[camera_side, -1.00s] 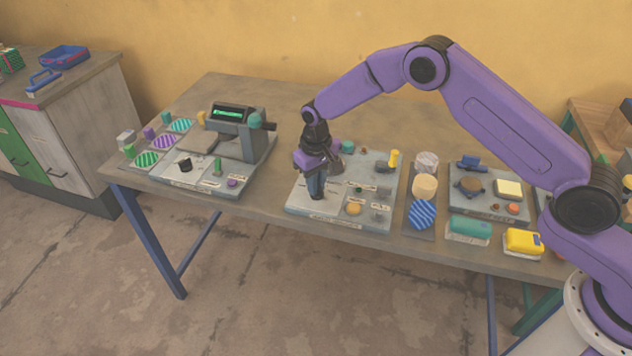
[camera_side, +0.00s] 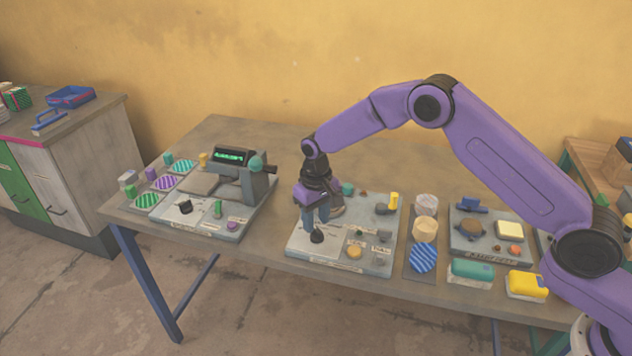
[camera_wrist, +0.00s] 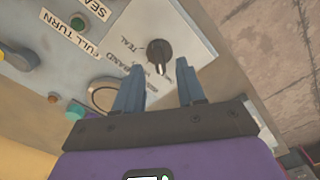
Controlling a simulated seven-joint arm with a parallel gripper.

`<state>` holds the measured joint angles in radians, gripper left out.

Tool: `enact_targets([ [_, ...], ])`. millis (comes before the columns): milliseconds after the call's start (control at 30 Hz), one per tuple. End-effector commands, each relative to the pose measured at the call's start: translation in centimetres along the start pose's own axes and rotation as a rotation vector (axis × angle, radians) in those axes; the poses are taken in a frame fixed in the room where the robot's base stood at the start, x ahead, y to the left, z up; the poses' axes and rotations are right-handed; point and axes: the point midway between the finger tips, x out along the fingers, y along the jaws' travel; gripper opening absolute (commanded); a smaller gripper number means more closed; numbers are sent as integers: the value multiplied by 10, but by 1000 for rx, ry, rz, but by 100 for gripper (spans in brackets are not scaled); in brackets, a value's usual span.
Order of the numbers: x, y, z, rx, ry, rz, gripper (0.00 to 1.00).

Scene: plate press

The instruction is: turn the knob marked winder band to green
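The dark round knob (camera_wrist: 159,52) sits on a pale panel, beside printing that reads "BAND". Its white pointer line points down in the wrist view, away from the word "TEAL". Another word near my left finger is partly hidden and I cannot read it. In the side view the black knob (camera_side: 317,237) stands at the panel's front left. My gripper (camera_side: 316,220) is just above it, pointing down. In the wrist view my gripper (camera_wrist: 160,68) has its two fingers apart with nothing between them, and the knob shows beyond the tips.
The panel (camera_side: 300,243) also carries a yellow button (camera_side: 354,252) and a yellow-handled lever (camera_side: 393,202). A press unit with a lit display (camera_side: 235,155) stands to the left. A tray with a blue striped disc (camera_side: 424,258) lies to the right.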

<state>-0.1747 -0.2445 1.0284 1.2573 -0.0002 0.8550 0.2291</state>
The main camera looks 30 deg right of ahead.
Motion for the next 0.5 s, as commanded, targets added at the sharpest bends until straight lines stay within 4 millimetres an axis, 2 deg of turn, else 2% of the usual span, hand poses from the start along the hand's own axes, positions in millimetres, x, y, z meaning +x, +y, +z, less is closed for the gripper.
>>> enact_targets([
  [100, -27, 0, -1, 0, 5, -1, 39],
  [500, -110, 0, -1, -1, 5, -1, 39],
])
